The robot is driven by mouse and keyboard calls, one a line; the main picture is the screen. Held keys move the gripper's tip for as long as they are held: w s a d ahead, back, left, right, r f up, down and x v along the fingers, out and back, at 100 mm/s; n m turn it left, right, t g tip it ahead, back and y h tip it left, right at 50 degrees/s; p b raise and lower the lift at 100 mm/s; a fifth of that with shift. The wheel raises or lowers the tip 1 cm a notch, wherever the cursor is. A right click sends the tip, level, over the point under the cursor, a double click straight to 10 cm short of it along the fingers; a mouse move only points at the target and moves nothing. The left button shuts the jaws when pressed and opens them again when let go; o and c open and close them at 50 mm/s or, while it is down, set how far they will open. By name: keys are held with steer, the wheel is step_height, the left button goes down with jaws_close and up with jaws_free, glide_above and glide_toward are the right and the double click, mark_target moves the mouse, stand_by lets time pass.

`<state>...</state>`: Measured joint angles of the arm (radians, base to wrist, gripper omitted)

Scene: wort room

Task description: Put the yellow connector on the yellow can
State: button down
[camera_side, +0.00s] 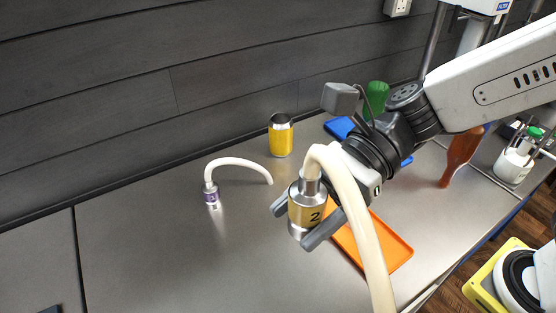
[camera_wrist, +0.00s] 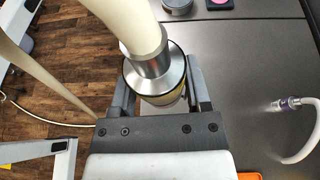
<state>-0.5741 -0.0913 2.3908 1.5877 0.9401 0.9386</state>
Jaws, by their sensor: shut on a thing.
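My gripper (camera_side: 306,222) is shut on the yellow connector (camera_side: 309,209), a metal cylinder with a yellow band marked 2. A thick cream hose (camera_side: 358,212) arches from its top and runs down toward the front. In the wrist view the connector (camera_wrist: 157,76) sits between the two fingers (camera_wrist: 160,98), its hose rising past the camera. The yellow can (camera_side: 281,136) stands upright at the back of the counter near the wall, behind and to the left of my gripper and apart from it. I cannot tell how high the connector is above the counter.
A purple-banded connector (camera_side: 211,194) with a white hose stands on the counter at left. An orange tray (camera_side: 396,249) lies under my gripper's right side. A blue tray (camera_side: 338,127), a green object (camera_side: 376,95) and a brown bottle (camera_side: 461,157) are farther right.

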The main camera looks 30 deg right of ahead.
step_height(320, 180, up, 2)
steer(key=shift+r, duration=0.15)
steer(key=w+d+m+t+h, duration=0.5)
steer(key=w+d+m+t, duration=0.65)
steer(key=w+d, duration=1.35)
glide_above(281, 119)
step_height(281, 119, down, 14)
steer(key=shift+s+f, duration=0.1)
steer(key=shift+f, duration=0.25)
